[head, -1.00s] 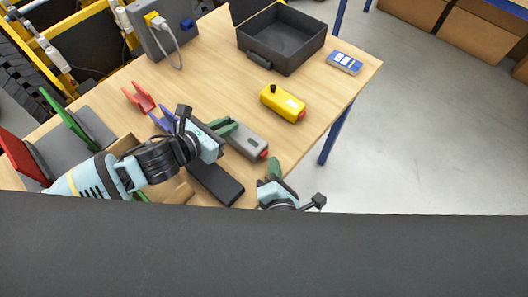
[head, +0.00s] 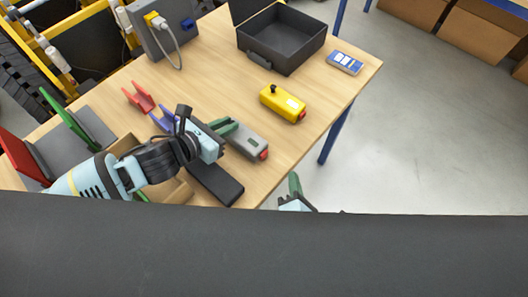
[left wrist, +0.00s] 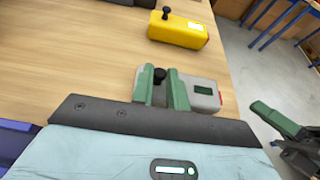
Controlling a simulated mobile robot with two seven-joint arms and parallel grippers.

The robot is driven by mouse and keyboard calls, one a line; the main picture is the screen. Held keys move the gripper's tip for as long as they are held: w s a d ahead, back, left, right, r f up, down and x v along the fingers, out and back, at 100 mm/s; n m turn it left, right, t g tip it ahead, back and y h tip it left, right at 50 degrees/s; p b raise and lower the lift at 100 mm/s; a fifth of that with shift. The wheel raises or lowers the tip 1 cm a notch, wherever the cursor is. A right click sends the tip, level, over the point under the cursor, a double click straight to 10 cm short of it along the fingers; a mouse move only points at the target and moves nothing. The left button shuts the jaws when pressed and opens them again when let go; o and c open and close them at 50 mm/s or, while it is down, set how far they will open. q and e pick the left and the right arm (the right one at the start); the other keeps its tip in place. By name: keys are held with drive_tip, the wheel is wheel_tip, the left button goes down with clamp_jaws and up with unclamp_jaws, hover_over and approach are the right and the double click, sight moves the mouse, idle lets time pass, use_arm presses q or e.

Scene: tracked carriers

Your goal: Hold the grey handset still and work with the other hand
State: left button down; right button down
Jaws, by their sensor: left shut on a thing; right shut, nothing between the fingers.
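The grey handset (head: 252,145) lies on the wooden table near its front edge, its red end toward the right. In the left wrist view the grey handset (left wrist: 203,93) shows a dark green screen and a black knob. My left gripper (head: 226,127) is shut on it, with green fingers on both sides of the knob. The left fingers also show in the left wrist view (left wrist: 162,88). My right gripper (head: 295,184) is shut and empty, off the table's front edge and apart from the handset. It shows at the right of the left wrist view (left wrist: 272,115).
A yellow handset (head: 283,103) lies farther back. An open black case (head: 281,42), a blue-and-white box (head: 345,62) and a grey wall box with a cable (head: 163,28) stand behind. A black flat piece (head: 216,184) and red and blue holders are near my left arm. Table around the yellow handset is clear.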

use_arm(q)
drive_tip(key=c, duration=1.3)
unclamp_jaws()
drive_tip(key=v, duration=1.2)
drive_tip(key=shift+r, duration=0.1)
drive_tip(key=shift+d, duration=0.1)
